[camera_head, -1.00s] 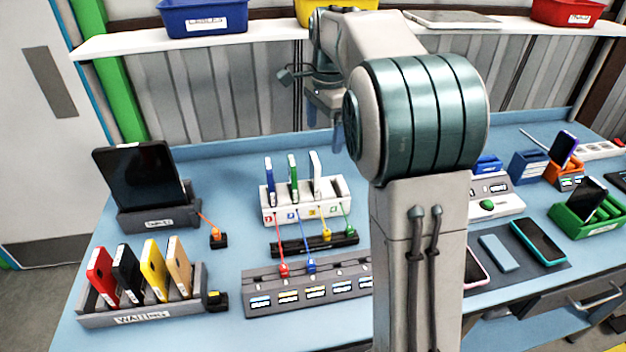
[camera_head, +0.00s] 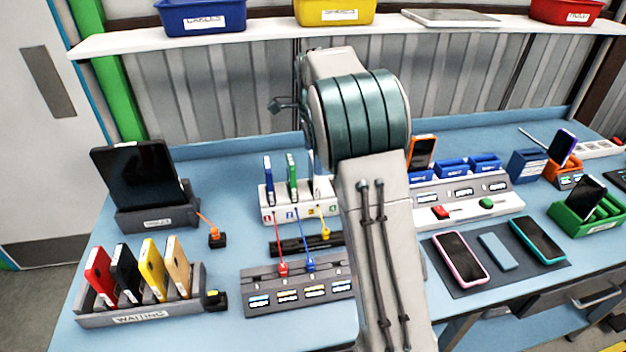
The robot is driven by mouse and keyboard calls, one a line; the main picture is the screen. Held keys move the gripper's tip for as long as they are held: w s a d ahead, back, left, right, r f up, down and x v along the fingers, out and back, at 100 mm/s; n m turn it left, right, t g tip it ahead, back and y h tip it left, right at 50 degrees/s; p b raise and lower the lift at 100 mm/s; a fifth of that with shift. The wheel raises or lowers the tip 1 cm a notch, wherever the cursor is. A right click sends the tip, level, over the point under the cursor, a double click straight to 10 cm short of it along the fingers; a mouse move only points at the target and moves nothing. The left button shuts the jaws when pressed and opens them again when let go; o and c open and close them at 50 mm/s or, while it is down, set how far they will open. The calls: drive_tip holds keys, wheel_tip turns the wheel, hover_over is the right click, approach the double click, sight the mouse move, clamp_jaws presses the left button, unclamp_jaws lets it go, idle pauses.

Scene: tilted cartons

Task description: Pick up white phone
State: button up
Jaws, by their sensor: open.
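The white phone (camera_head: 317,187) stands upright in the third slot of the white dock (camera_head: 275,212), right of a blue phone (camera_head: 268,180) and a green phone (camera_head: 291,177). My arm's elbow and forearm cover its right side and part of the dock.
A waiting rack (camera_head: 140,317) with several phones stands at front left, a tablet in a stand (camera_head: 158,217) behind it. Cables run from the dock to a grey hub (camera_head: 300,284). A dark mat (camera_head: 467,284) with phones lies right. A shelf (camera_head: 270,34) with bins runs above.

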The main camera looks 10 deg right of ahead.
sight(314, 180)
drive_tip(key=shift+s+f+p, duration=0.15)
drive_tip(key=shift+f+p, duration=0.35)
drive_tip(key=shift+f, duration=2.2)
drive_tip(key=c, duration=1.2)
